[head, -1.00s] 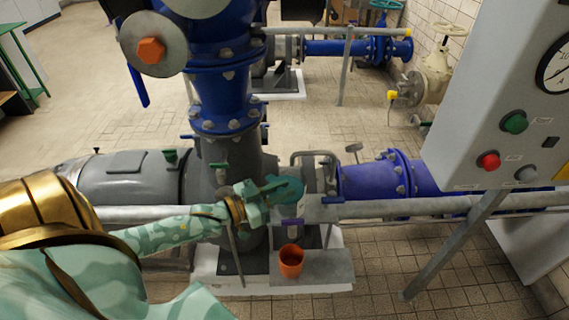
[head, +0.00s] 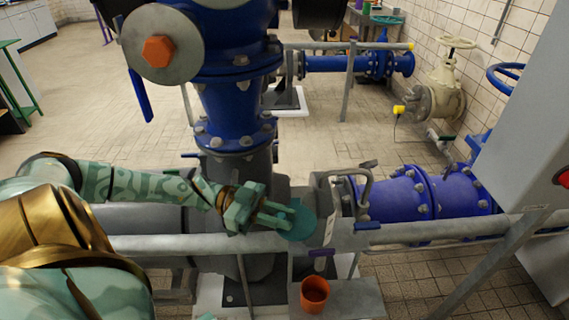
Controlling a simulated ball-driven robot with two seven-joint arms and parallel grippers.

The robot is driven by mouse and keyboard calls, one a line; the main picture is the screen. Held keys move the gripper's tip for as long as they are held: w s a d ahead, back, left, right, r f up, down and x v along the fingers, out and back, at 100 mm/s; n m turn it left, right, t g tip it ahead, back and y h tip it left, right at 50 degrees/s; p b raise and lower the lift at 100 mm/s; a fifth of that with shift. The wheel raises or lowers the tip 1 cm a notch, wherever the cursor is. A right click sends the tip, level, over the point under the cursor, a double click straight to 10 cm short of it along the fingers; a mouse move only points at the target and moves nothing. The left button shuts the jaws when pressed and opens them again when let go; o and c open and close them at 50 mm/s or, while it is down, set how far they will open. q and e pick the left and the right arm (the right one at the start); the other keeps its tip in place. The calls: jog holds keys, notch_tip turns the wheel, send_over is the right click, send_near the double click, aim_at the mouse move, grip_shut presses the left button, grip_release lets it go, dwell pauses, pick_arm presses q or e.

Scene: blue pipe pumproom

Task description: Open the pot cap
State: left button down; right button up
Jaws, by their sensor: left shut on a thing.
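A teal round cap (head: 301,224) is held in my left gripper (head: 276,215), whose fingers are shut on its left side. The disc is tilted, with its flat face partly toward me. An orange pot (head: 314,295) stands upright on a grey metal ledge below and slightly right of the cap, clearly apart from it in the picture. The pot's top is open and its dark inside shows. My left arm reaches in from the left, in front of the grey pump body. My right gripper is not in view.
A grey horizontal rail (head: 430,233) runs across behind the pot. A blue pipe (head: 405,199) and a grey control box (head: 525,150) stand to the right. A large blue valve column (head: 236,110) rises behind my left gripper. Tiled floor is clear at the lower right.

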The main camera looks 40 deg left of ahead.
pick_arm(q)
jog(key=shift+a+f+m+g+h+b, duration=0.25)
jog(key=shift+a+m+g+h+b, duration=0.25)
jog(key=shift+g+b, duration=0.4)
jog(key=shift+s+r+m+g, duration=0.15)
jog(key=shift+m+g, duration=0.15)
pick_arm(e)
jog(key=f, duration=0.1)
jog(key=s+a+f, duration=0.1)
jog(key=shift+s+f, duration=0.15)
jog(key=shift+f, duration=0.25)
pick_arm(q)
jog(key=c, duration=1.4)
grip_release()
jog(key=shift+o, duration=0.2)
jog(key=shift+a, duration=0.1)
